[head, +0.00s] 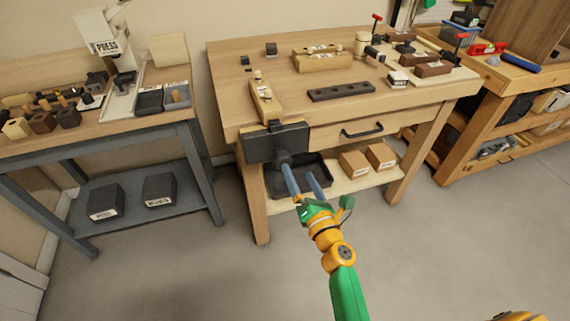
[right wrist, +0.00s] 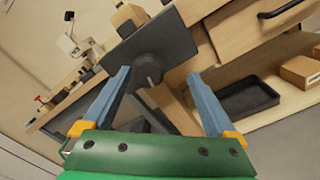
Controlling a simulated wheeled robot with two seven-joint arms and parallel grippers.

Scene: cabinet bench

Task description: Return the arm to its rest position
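My right gripper (head: 305,184) reaches in from the lower right in the head view, on a green and yellow arm. Its two blue-grey fingers are spread apart with nothing between them. The right wrist view also shows the open fingers (right wrist: 165,100), pointing toward a dark vise plate (right wrist: 150,50) with a round knob (right wrist: 148,70). In the head view the dark vise (head: 275,143) is fixed to the front left of the wooden bench (head: 225,80). The fingers are close in front of the vise knob; whether they touch it I cannot tell. My left gripper is not in view.
A black tray (head: 325,178) and two cardboard boxes (head: 353,163) sit on the lower shelf. A drawer with a dark handle (head: 362,131) is under the benchtop. A grey table (head: 95,143) stands at left, another wooden bench (head: 465,130) at right. The floor in front is clear.

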